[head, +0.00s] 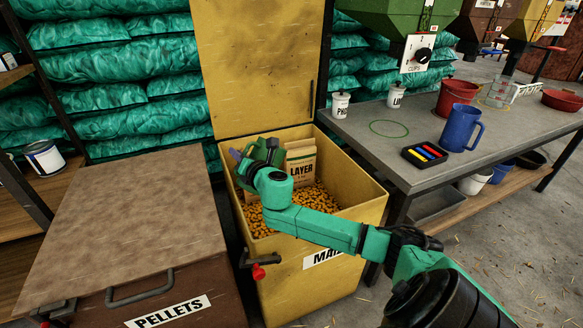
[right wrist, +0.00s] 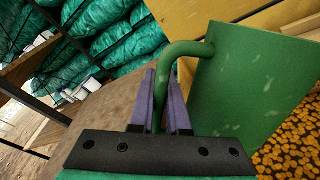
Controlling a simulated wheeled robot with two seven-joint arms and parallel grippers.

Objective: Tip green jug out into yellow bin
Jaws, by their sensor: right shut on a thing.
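The yellow bin (head: 295,280) stands in the middle of the head view with its lid raised. It holds orange maize grain (head: 318,197) and a paper bag marked LAYER (head: 301,163). My right gripper (head: 240,158) is above the bin's left back part. In the right wrist view its purple fingers (right wrist: 162,105) are shut on the handle of the green jug (right wrist: 245,90). The jug's body is beside the fingers, with grain visible below it. In the head view the jug is mostly hidden behind my wrist, and I cannot tell its tilt or contents. My left gripper is not in view.
A brown closed bin marked PELLETS (head: 130,230) stands left of the yellow bin. On the right, a grey bench (head: 370,140) holds a blue jug (head: 460,128), a red bucket (head: 455,97) and a black tray (head: 425,155). Green sacks (head: 130,95) are stacked behind.

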